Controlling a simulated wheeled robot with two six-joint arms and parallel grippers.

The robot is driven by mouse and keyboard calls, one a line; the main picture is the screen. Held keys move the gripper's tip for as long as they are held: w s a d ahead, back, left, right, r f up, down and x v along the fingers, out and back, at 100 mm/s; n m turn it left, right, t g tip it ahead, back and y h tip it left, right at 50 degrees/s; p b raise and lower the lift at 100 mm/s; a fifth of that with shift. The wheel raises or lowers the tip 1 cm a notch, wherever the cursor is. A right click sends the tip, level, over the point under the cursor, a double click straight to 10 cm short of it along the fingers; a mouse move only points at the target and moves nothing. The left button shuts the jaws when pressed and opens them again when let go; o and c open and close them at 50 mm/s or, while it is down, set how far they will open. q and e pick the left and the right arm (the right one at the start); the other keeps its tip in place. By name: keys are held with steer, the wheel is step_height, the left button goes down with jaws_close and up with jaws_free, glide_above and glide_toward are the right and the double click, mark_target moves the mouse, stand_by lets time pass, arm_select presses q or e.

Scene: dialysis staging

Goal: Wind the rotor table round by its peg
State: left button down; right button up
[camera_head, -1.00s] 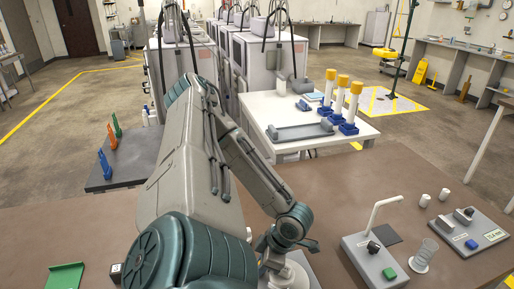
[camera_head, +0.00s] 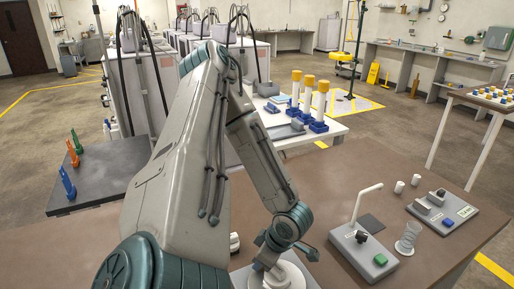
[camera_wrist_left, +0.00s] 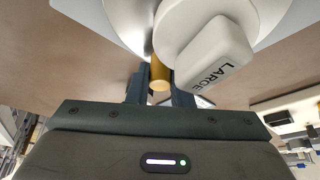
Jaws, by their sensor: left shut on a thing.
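The rotor table is a pale round disc (camera_head: 290,274) at the bottom middle of the head view, partly hidden by my left arm. In the left wrist view its pale surface (camera_wrist_left: 130,22) shows at the top. The yellow peg (camera_wrist_left: 160,74) stands between the fingers of my left gripper (camera_wrist_left: 160,88), which is shut on it. A white block marked LARGE (camera_wrist_left: 205,48) is close to the right of the peg. In the head view the peg is hidden and the gripper is mostly hidden by my wrist. My right gripper is out of view.
A grey stand with a white bent tube (camera_head: 365,248), a clear cylinder (camera_head: 408,238) and a grey board with blocks (camera_head: 444,212) are on the brown bench, right of the disc. Two small white cups (camera_head: 400,187) stand behind. Bare bench lies between.

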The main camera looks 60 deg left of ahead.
arm_select(q)
steer(key=shift+w+r+m+t+p, duration=0.1)
steer(key=shift+w+m+t+p, duration=0.2)
steer(key=shift+m+p, duration=0.45)
steer(key=shift+w+r+m+t+p, duration=0.1)
steer(key=shift+w+m+p, duration=0.25)
steer(key=shift+m+p, duration=0.4)
steer(key=shift+w+f+m+t+p, duration=0.1)
steer(key=shift+w+m+t+p, duration=0.3)
steer(key=shift+m+p, duration=0.35)
steer(key=shift+w+d+m+y+p, duration=0.1)
steer(key=shift+w+m+y+p, duration=0.25)
steer(key=shift+m, duration=0.3)
steer(key=shift+w+d+f+m+t+p, duration=0.15)
steer(key=shift+w+m+t+p, duration=0.3)
steer(key=shift+m, duration=0.35)
steer(key=shift+d, duration=0.1)
steer(key=c, duration=1.3)
jaws_free()
